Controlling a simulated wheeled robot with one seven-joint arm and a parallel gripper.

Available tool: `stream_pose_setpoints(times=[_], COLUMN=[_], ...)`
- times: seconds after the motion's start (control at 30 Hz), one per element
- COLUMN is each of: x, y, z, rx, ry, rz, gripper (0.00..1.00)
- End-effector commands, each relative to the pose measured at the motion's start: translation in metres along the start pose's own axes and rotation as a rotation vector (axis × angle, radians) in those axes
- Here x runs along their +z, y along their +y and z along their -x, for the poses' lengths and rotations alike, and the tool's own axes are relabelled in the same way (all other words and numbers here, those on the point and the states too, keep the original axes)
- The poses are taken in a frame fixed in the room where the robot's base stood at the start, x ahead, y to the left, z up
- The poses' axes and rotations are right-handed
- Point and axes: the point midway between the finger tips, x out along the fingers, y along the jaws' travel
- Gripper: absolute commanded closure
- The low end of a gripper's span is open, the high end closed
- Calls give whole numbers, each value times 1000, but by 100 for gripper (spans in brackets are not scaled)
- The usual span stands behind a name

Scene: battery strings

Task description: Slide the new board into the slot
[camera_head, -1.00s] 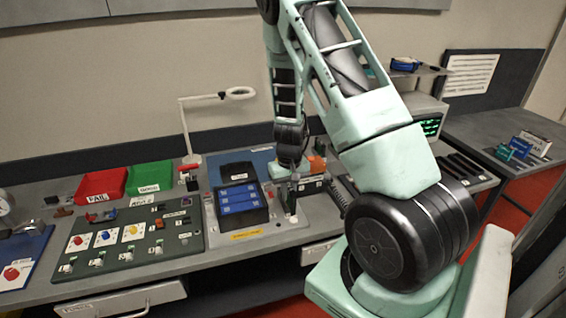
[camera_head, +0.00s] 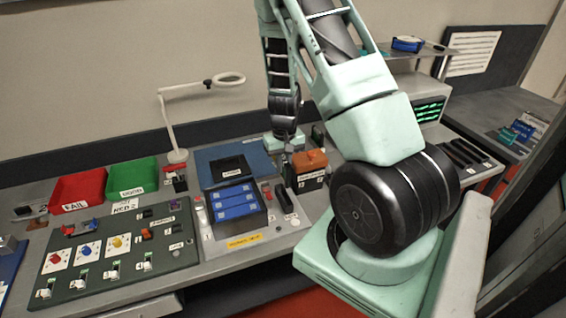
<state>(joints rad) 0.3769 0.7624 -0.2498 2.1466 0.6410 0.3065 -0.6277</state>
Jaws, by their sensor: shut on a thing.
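My gripper (camera_head: 287,147) is small in the view, above the back of the grey bench, just left of the orange block (camera_head: 310,159). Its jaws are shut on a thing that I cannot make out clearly. A narrow dark green upright piece (camera_head: 318,133) shows behind the orange block; I cannot tell whether it is the new board. A row of dark slots (camera_head: 465,153) lies right of my arm, below a unit with lit green displays (camera_head: 430,109). I cannot tell which slot is the board's.
A dark control panel (camera_head: 118,255), a red tray (camera_head: 79,190) and a green tray (camera_head: 132,174) are on the left. A lamp (camera_head: 172,120) stands behind. My arm hides part of the bench.

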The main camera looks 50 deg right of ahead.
Motion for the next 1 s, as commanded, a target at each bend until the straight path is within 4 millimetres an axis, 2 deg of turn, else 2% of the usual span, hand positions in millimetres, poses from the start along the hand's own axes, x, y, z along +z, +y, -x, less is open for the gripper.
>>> stream_pose_setpoints(times=[0.17, 0.73, 1.0], x=[3, 2, 2], y=[0, 0, 0], z=[0, -49, -58], rx=[8, 9, 9], ry=[-1, 1, 1], rz=[1, 0, -1], gripper=[100, 100, 100])
